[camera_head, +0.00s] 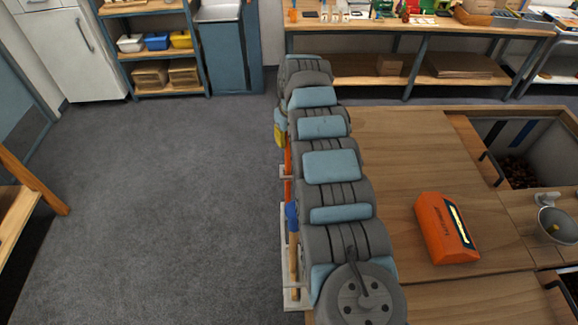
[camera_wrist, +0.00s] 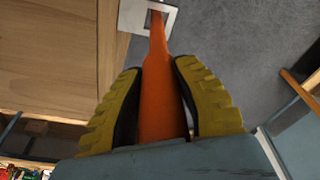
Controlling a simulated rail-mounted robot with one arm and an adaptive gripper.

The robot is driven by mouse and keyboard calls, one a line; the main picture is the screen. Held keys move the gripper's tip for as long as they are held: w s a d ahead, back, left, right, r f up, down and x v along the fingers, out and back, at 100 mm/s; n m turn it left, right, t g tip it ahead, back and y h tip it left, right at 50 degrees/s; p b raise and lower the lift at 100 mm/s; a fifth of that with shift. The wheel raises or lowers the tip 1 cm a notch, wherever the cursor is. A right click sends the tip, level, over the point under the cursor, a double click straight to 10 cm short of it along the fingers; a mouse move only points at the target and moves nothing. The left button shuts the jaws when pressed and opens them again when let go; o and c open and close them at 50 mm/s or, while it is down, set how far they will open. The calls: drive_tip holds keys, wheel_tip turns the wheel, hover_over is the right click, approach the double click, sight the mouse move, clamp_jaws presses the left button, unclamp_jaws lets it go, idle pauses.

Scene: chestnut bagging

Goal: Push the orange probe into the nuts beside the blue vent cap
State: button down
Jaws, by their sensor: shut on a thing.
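The orange probe (camera_wrist: 157,95) is between my gripper's yellow fingers (camera_wrist: 160,95) in the wrist view, with the gripper shut on it. Its far end reaches into or over the opening of a white holder plate (camera_wrist: 133,14); I cannot tell how deep. In the head view my gripper (camera_head: 280,135) is at the table's left side, partly hidden by my arm, and part of the orange probe (camera_head: 288,160) shows below it. Brown nuts (camera_head: 514,171) lie in a sunken bin at the right. I cannot make out the blue vent cap; a blue strip (camera_head: 523,132) shows inside that bin.
An orange meter (camera_head: 445,228) lies on the wooden table (camera_head: 410,140). A metal funnel-like cup (camera_head: 556,226) is at the right. A blue and wooden-handled tool (camera_head: 293,250) hangs at the left rack. The grey floor (camera_head: 170,200) at left is clear.

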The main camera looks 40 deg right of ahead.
drive_tip(key=shift+r+p, duration=1.25)
drive_tip(key=shift+r, duration=4.25)
drive_tip(key=shift+s+r, duration=0.15)
drive_tip(key=shift+r, duration=1.2)
drive_tip(key=shift+s+r, duration=0.15)
drive_tip(key=shift+r, duration=1.2)
drive_tip(key=shift+s+r+p, duration=0.15)
drive_tip(key=shift+r+p, duration=0.45)
drive_tip(key=shift+r, duration=0.7)
drive_tip(key=shift+s+r+p, duration=0.15)
drive_tip(key=shift+r+p, duration=0.4)
drive_tip(key=shift+r, duration=0.75)
drive_tip(key=shift+r, duration=0.15)
